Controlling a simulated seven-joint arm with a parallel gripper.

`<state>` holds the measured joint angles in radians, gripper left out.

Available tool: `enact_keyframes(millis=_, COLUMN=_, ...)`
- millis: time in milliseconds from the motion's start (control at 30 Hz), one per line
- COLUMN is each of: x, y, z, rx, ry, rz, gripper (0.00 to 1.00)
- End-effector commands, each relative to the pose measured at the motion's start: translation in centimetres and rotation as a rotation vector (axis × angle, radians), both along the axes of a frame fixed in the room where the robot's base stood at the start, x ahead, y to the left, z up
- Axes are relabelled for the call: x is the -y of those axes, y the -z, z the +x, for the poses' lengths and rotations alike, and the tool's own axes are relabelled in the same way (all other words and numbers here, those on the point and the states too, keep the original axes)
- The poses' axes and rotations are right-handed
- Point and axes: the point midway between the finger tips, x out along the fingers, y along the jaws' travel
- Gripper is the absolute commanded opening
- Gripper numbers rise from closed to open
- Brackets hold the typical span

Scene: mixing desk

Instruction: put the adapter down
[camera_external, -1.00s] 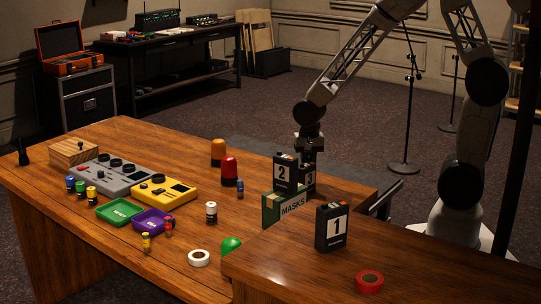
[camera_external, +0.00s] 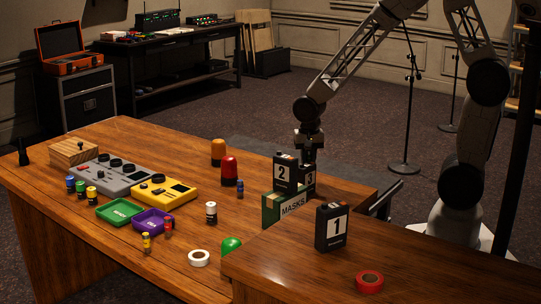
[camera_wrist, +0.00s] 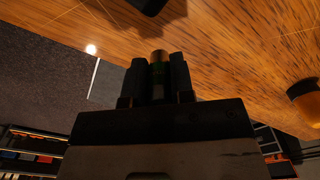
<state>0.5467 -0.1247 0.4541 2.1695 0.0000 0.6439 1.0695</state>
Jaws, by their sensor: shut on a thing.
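My gripper (camera_external: 309,158) hangs low over the far right part of the wooden desk, behind the boxes marked 2 and 3 in the external view. These boxes hide its fingertips there. In the wrist view my gripper (camera_wrist: 158,80) is shut on a small green cylinder with a tan end, which I take for the adapter (camera_wrist: 158,68). The adapter is hidden in the external view. I cannot tell whether it touches the desk.
Box 2 (camera_external: 285,173) and box 3 (camera_external: 309,182) stand by the green MASKS box (camera_external: 292,205), close to my gripper. Box 1 (camera_external: 331,227) stands nearer.

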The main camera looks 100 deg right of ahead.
Motion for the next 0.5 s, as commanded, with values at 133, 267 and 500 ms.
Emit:
enact_keyframes(millis=133, x=0.0, y=-2.6, z=0.1, rx=0.005, ry=0.000, rz=-0.003, gripper=0.00)
enact_keyframes(millis=267, x=0.0, y=-6.0, z=0.1, rx=0.006, ry=0.000, rz=-0.003, gripper=0.00)
enact_keyframes(millis=500, x=0.0, y=-13.5, z=0.0, rx=0.006, ry=0.000, rz=-0.003, gripper=0.00)
